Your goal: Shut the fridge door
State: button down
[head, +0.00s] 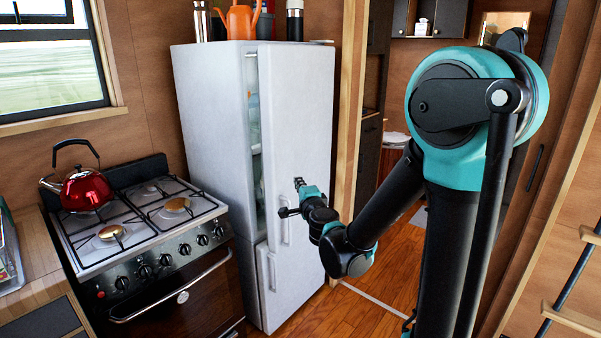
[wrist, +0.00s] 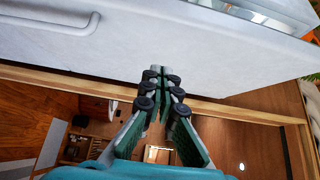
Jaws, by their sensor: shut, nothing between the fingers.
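The white fridge (head: 210,120) stands beside the stove. Its upper door (head: 300,110) is ajar: a gap along its left edge shows shelves and some contents inside. The door's handle (head: 285,218) is on its front face, and it also shows at the upper left in the wrist view (wrist: 50,25). My gripper (head: 298,184) is shut and empty in front of the door, close to the handle. In the wrist view my gripper (wrist: 161,72) has its fingertips at the white door face (wrist: 200,45); I cannot tell whether they touch it.
The lower fridge door (head: 290,280) looks closed. A stove (head: 140,225) with a red kettle (head: 86,188) stands to the left. An orange watering can (head: 240,20) and bottles stand on the fridge. A wooden post (head: 350,120) and a doorway are to the right.

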send_near(281, 165)
jog(key=w, duration=0.5)
jog(key=shift+w+a, duration=0.35)
jog(key=shift+a, duration=0.5)
